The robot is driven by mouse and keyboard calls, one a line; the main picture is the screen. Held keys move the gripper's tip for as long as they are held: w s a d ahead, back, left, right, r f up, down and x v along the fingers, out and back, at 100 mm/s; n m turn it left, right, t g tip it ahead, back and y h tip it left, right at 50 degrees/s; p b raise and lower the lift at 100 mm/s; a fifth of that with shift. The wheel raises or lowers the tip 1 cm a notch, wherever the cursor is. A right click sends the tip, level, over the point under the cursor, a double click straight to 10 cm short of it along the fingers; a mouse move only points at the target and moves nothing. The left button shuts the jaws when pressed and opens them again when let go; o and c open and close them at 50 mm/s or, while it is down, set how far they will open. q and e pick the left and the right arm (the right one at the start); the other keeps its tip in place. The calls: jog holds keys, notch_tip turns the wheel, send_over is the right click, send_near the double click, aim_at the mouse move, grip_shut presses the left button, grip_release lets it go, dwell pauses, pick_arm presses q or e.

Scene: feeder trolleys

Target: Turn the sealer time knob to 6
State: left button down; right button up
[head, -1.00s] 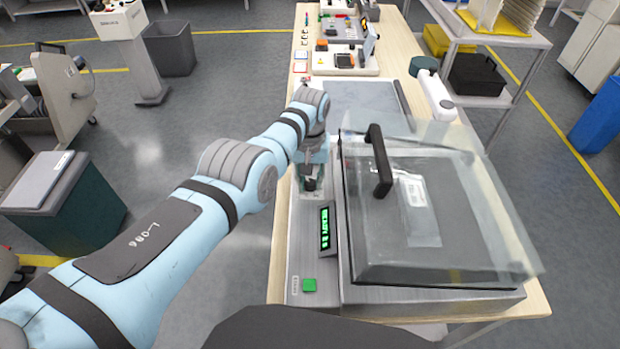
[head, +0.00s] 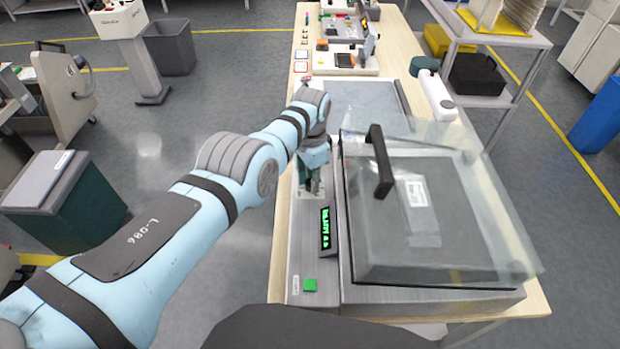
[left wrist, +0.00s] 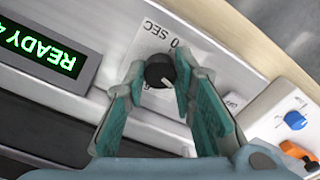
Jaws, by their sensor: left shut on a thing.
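The sealer (head: 302,262) stands on the bench with a grey panel along its left side and a clear lid (head: 440,210). Its black time knob (left wrist: 159,71) shows in the left wrist view, on a white label with "SEC" and a 0; in the head view my gripper hides it. My left gripper (head: 313,188) points down at the panel. In the left wrist view its two teal fingers (left wrist: 161,68) are shut on the knob, one on each side. The green display (head: 325,229) reads READY and a number that starts with 4; its last digit is unclear. My right gripper is not in view.
A green button (head: 310,285) sits at the panel's near end. The lid's black handle (head: 380,160) rises right of my left gripper. A device with a blue knob (left wrist: 295,120) and an orange part lies beyond the sealer.

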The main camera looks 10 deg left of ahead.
pick_arm(q)
jog(key=m, duration=0.7)
jog(key=shift+s+f, duration=0.1)
jog(key=m, duration=0.4)
jog(key=shift+m, duration=0.4)
jog(key=shift+s+f+m+p, duration=0.1)
jog(key=shift+m+p, duration=0.2)
jog(key=shift+m, duration=1.2)
jog(key=c, duration=1.3)
grip_release()
jog(key=shift+d, duration=0.1)
jog(key=shift+c, duration=0.2)
